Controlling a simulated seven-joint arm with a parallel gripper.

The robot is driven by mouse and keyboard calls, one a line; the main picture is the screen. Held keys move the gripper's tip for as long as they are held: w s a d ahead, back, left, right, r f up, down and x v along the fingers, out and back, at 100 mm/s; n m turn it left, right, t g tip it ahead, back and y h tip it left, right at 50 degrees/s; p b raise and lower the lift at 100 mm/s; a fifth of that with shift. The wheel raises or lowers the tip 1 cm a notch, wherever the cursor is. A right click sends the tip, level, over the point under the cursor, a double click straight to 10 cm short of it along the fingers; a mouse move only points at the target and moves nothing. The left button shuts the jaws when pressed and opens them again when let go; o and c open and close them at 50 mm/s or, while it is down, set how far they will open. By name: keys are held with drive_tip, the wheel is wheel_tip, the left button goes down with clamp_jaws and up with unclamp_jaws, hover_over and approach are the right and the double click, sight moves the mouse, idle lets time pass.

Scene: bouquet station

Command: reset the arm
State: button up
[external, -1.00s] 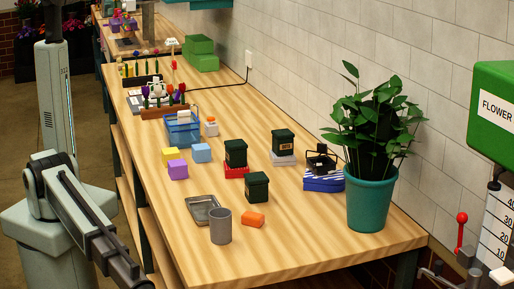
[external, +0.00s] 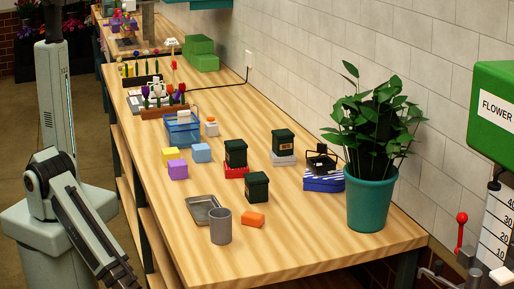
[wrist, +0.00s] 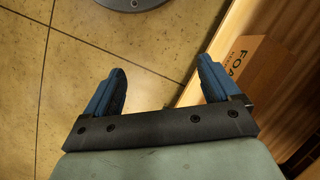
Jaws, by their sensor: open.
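My gripper (wrist: 160,88) shows in the wrist view with its two blue fingers spread apart and nothing between them. It points down at the tiled floor, beside the wooden bench side. In the external view my arm is folded at the left, off the front edge of the wooden table (external: 290,250). The fingertips cannot be made out there. My gripper touches nothing that I can see.
A cardboard box (wrist: 255,70) sits on the shelf under the table, close to the right finger.

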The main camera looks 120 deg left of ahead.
drive_tip(key=s+a+n+g+h, duration=0.1)
drive_tip(key=s+a+g, duration=0.2)
drive_tip(key=s, duration=1)
drive_tip(key=shift+s+a+f+n, duration=0.15)
drive_tip(key=shift+a+f+n, duration=0.15)
drive_tip(key=shift+a, duration=0.2)
